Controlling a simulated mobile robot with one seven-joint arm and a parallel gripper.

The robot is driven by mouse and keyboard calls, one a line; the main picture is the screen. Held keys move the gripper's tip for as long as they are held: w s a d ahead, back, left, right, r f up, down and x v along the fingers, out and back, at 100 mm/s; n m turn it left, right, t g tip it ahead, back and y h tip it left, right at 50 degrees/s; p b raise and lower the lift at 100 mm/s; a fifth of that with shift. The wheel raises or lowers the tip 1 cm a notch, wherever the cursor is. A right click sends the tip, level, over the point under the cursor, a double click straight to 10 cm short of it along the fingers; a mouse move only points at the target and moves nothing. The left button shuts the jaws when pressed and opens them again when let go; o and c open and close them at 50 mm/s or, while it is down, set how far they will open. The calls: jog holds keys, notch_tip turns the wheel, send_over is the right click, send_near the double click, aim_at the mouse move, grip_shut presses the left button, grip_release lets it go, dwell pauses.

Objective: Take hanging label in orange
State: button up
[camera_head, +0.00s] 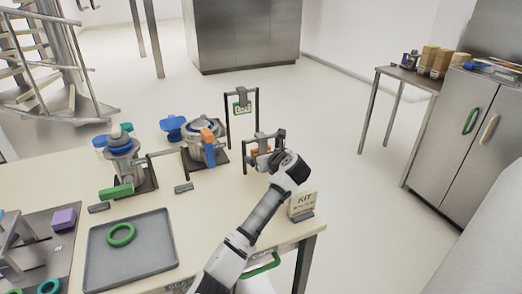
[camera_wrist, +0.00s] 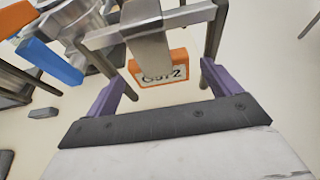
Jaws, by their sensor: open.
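The orange hanging label (camera_wrist: 180,67) has a white face with dark characters. It hangs below a metal clip on a dark frame stand (camera_wrist: 208,35). In the head view a bit of the orange label (camera_head: 256,151) shows beside my gripper, mostly hidden. My gripper (camera_wrist: 162,70) is open, with its purple fingers on either side of the label in the wrist view. I cannot tell whether either finger touches it. In the head view my gripper (camera_head: 270,160) is at the stand near the table's right side.
A KIT box (camera_head: 302,203) stands right of my arm at the table edge. Metal pots with blue and orange parts (camera_head: 203,145) stand to the left. A grey tray (camera_head: 130,262) holds a green ring (camera_head: 121,235).

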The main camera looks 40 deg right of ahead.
jog(key=shift+x, duration=1.4)
jog(key=c, duration=1)
jog(key=shift+o, duration=0.2)
jog(key=shift+s+r, duration=0.1)
jog(key=shift+s+r, duration=0.15)
jog(key=shift+r, duration=0.05)
jog(key=b+v, duration=0.1)
jog(key=v, duration=0.3)
jog(key=b+v, duration=0.1)
jog(key=v, duration=0.4)
jog(key=r+b+v, duration=0.1)
jog(key=v, duration=0.4)
jog(key=shift+r, duration=0.2)
jog(key=shift+c, duration=0.8)
jog(key=shift+s+a+r+p, duration=0.15)
jog(key=shift+s+r+p, duration=0.15)
jog(key=shift+p, duration=0.05)
